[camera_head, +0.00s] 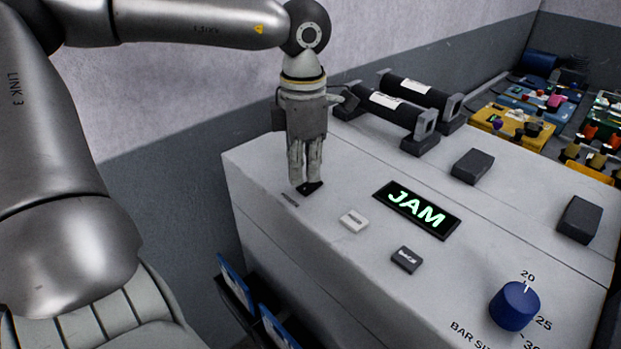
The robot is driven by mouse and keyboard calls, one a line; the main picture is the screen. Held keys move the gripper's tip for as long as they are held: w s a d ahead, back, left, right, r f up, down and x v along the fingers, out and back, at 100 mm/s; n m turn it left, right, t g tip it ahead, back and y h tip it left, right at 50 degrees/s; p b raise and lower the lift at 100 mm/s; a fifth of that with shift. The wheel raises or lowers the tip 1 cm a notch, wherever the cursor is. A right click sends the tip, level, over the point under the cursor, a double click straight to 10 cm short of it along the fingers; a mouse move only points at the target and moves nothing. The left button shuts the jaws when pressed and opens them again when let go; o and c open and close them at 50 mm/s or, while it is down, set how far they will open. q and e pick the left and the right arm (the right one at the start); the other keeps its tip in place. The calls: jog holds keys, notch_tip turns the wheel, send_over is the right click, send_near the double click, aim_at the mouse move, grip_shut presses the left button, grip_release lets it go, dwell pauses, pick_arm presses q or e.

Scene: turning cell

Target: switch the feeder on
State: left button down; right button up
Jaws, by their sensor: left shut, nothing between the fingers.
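The feeder (310,235) is a white cabinet with a lit display (417,209) that reads JAM in green on its top. My left gripper (306,186) points down over the near left part of the top, with its fingers shut and empty. Its tips are at a small dark piece (313,188), which they partly hide; I cannot tell whether they touch it, or its setting. A small label beside it is too small to read. A white button (353,220) and a dark button (406,259) lie to the right. My right gripper is out of view.
A blue knob (514,305) marked BAR SIZE stands at the front right, near 20. Two black cylinders (387,111) lie in holders behind the gripper. Dark blocks (472,166) sit on the top. Blue-edged folders (237,285) hang on the cabinet's side.

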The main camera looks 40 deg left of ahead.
aim_at(305, 189)
pick_arm(q)
jog(key=shift+r+p, duration=1.35)
jog(key=shift+r, duration=1.2)
jog(key=shift+f, duration=0.1)
